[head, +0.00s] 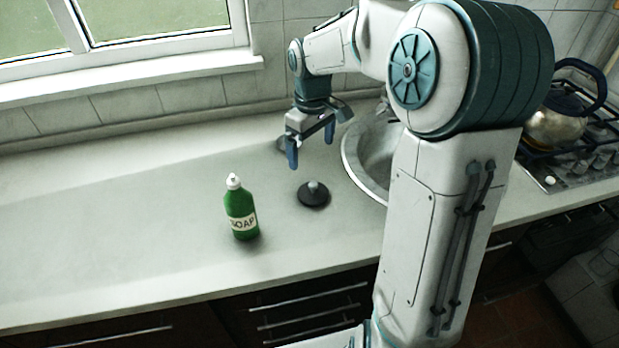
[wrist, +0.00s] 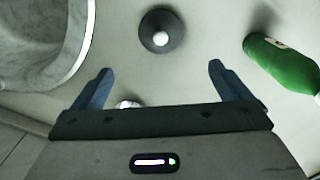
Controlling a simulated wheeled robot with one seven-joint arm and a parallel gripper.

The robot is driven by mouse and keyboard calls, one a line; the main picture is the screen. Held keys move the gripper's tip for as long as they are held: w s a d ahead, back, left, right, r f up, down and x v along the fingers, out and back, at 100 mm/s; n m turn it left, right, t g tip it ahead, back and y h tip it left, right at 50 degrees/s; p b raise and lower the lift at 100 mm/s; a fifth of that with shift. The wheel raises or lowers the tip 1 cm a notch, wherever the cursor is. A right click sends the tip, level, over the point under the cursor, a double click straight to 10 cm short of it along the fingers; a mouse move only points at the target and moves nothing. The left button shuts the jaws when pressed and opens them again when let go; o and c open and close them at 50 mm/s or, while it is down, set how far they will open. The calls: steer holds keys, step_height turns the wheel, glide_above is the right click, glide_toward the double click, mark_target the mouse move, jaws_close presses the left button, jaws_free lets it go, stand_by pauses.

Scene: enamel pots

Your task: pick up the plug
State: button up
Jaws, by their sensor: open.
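The plug (head: 313,194) is a dark round disc with a small pale knob on top. It lies flat on the counter, between the green soap bottle and the sink. In the wrist view the plug (wrist: 146,41) is at the top middle, ahead of the fingertips and clear of them. My gripper (head: 311,153) is open and empty, above the counter and behind the plug in the head view. Its two blue fingers (wrist: 160,68) stand wide apart in the wrist view.
A green soap bottle (head: 241,213) stands left of the plug; it lies at the right in the wrist view (wrist: 283,62). The round sink (head: 356,160) is to the right. A small shiny thing (wrist: 128,103) is partly hidden by my gripper. The counter's left side is clear.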

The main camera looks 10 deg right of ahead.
mark_target(312, 183)
steer(key=f, duration=1.3)
steer(key=shift+s, duration=0.25)
steer(key=shift+r, duration=0.1)
steer(key=c, duration=1.1)
